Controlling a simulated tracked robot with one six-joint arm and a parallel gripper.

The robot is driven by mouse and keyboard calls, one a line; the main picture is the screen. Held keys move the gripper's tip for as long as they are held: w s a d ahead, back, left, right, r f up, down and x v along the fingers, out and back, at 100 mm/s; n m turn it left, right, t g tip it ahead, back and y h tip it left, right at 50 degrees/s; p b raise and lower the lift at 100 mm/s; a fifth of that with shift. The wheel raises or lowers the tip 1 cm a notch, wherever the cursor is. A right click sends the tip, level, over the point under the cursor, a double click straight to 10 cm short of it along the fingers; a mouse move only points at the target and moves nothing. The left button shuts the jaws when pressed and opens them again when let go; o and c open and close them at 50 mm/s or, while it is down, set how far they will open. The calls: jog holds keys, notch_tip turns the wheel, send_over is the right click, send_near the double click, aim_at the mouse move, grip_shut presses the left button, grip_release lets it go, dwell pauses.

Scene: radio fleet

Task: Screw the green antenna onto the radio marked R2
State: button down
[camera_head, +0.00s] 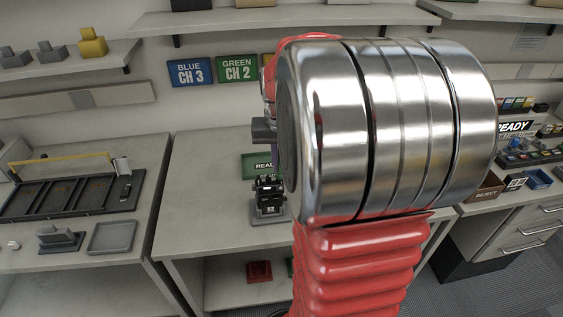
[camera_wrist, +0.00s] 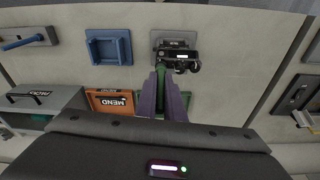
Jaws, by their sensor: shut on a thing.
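The black radio (camera_head: 268,190) stands upright in a grey stand on the middle bench in the head view, with a small mark that looks like R2. It also shows in the wrist view (camera_wrist: 178,54), near the top. My gripper (camera_wrist: 162,74) has purple fingers shut on the green antenna (camera_wrist: 160,70), of which only a small part shows between the fingertips. The held antenna is right beside the radio's top edge in the wrist view; I cannot tell whether they touch. In the head view my arm hides most of the gripper and the antenna.
A green READY mat (camera_head: 252,166) lies behind the radio. An orange MEND tray (camera_wrist: 108,101) and a blue holder (camera_wrist: 108,47) show in the wrist view. A black rack (camera_head: 75,197) and grey tray (camera_head: 112,237) are on the left bench. The middle bench front is clear.

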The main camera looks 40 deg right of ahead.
jog(key=shift+m, duration=1)
jog(key=c, duration=1.8)
grip_release()
notch_tip(320, 180, up, 14)
jog(key=s+a, duration=0.1)
jog(key=shift+s+a+f, duration=0.15)
jog(key=shift+a+f, duration=0.05)
jog(key=shift+a, duration=0.1)
